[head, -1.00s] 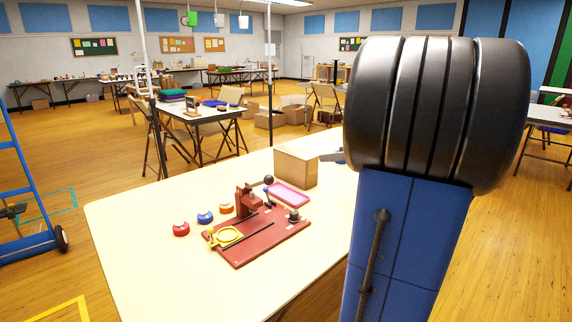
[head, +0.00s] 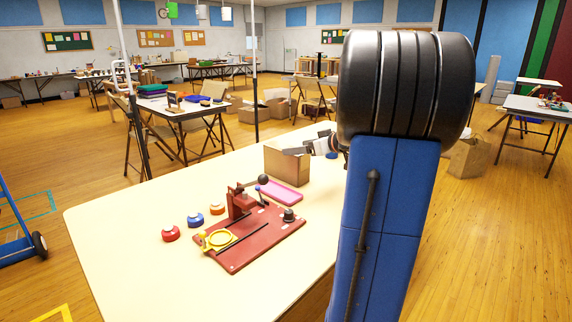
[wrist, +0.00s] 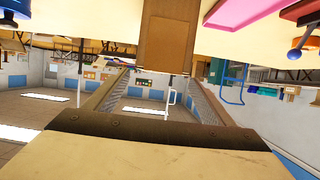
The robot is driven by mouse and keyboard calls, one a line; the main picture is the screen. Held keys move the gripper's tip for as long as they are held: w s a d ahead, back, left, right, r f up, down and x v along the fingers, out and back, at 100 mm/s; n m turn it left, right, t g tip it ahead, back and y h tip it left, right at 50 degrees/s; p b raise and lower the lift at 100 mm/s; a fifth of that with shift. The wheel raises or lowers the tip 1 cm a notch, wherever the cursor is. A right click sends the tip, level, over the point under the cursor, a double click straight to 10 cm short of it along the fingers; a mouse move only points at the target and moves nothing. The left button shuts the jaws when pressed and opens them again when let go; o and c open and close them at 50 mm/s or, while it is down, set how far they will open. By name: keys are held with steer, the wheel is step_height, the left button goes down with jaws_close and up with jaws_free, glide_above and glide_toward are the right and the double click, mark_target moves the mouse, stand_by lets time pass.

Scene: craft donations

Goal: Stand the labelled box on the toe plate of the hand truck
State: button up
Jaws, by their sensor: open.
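A brown cardboard box (head: 285,166) stands upright on the cream table, at the back near its far edge. No label shows on the sides I see. In the wrist view the box (wrist: 168,38) appears upside down, in front of my fingers. My gripper (wrist: 157,73) is open, with its two fingers apart. In the head view my gripper (head: 318,146) is just right of the box, partly behind it; I cannot tell whether they touch. A blue hand truck (head: 12,225) stands on the floor at the left edge, mostly cut off; its toe plate is out of view.
On the cream table (head: 120,225) are a red press (head: 245,235), a pink tray (head: 281,192) and small red, blue and orange pieces left of the press. A folding table (head: 190,112) with chairs stands behind. Wooden floor is open between the table and the hand truck.

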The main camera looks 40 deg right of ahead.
steer(key=shift+x, duration=3.65)
jaws_close()
steer(key=shift+r, duration=0.15)
step_height(320, 180, up, 10)
steer(key=shift+f, duration=0.1)
